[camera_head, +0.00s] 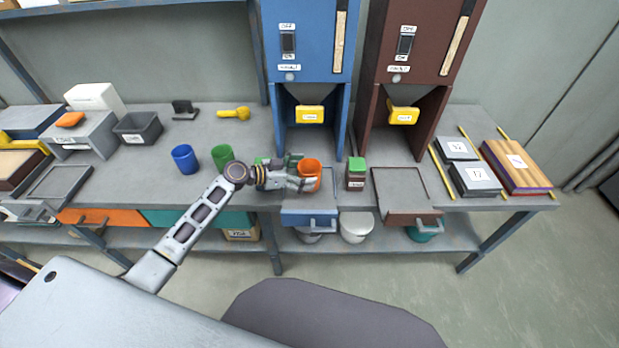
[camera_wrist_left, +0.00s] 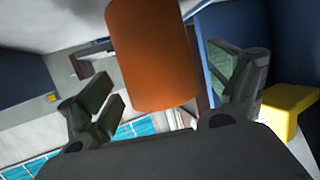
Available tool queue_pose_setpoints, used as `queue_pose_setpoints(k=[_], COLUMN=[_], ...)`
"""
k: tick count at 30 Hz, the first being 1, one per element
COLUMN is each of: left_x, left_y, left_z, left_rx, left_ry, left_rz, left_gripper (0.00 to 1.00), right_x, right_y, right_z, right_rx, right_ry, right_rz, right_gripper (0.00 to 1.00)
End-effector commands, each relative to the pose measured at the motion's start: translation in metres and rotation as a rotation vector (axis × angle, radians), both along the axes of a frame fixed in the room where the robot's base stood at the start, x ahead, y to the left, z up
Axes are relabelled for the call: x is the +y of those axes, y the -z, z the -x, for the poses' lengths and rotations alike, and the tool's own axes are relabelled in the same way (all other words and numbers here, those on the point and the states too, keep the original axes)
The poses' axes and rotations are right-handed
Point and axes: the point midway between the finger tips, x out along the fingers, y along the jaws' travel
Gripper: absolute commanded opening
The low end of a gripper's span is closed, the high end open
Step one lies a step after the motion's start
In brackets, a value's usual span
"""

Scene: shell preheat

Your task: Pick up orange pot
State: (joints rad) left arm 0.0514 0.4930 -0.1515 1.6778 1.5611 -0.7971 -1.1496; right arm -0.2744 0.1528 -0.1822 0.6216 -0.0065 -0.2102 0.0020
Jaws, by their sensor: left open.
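The orange pot (camera_head: 310,170) stands upright near the front edge of the bench, in front of the blue machine. My left gripper (camera_head: 301,176) comes in from the left and is at the pot, with its fingers open. In the left wrist view the orange pot (camera_wrist_left: 153,55) is large and lies between the two spread fingers of my left gripper (camera_wrist_left: 165,95). A gap shows between the pot and each finger there. Part of the pot's lower side is hidden by the gripper in the head view. My right gripper is not in view.
The blue machine (camera_head: 310,45) and brown machine (camera_head: 415,50) rise behind. A green cup (camera_head: 221,156) and a blue cup (camera_head: 185,158) stand to the left. A blue drawer (camera_head: 303,217) juts out below.

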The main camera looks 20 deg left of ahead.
Motion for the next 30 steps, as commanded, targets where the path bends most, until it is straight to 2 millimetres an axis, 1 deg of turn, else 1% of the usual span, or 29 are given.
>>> queue_pose_setpoints(k=[3,6,12,17,22,23,30], left_x=[-0.008,-0.013,-0.015,-0.015,-0.015,-0.015,-0.015], left_y=[0.002,0.005,0.006,0.006,0.006,0.006,0.006], left_z=[-0.007,-0.010,-0.012,-0.012,-0.012,-0.012,-0.012], left_rx=[0.000,0.001,0.000,0.000,0.001,0.001,0.001], left_ry=[0.000,0.000,0.000,0.000,0.000,0.000,0.000], left_rz=[0.000,-0.001,-0.001,-0.001,-0.001,-0.001,-0.001], left_gripper=[0.91,0.91,0.91,0.91,0.91,0.88,0.57], right_x=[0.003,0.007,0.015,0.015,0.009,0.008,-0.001], right_y=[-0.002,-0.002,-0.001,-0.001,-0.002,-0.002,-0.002], right_z=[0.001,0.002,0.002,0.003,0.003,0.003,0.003], right_rx=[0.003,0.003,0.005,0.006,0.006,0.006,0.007], right_ry=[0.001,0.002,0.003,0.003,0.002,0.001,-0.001], right_rz=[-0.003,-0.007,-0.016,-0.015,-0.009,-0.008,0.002], right_gripper=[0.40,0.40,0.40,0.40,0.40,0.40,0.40])
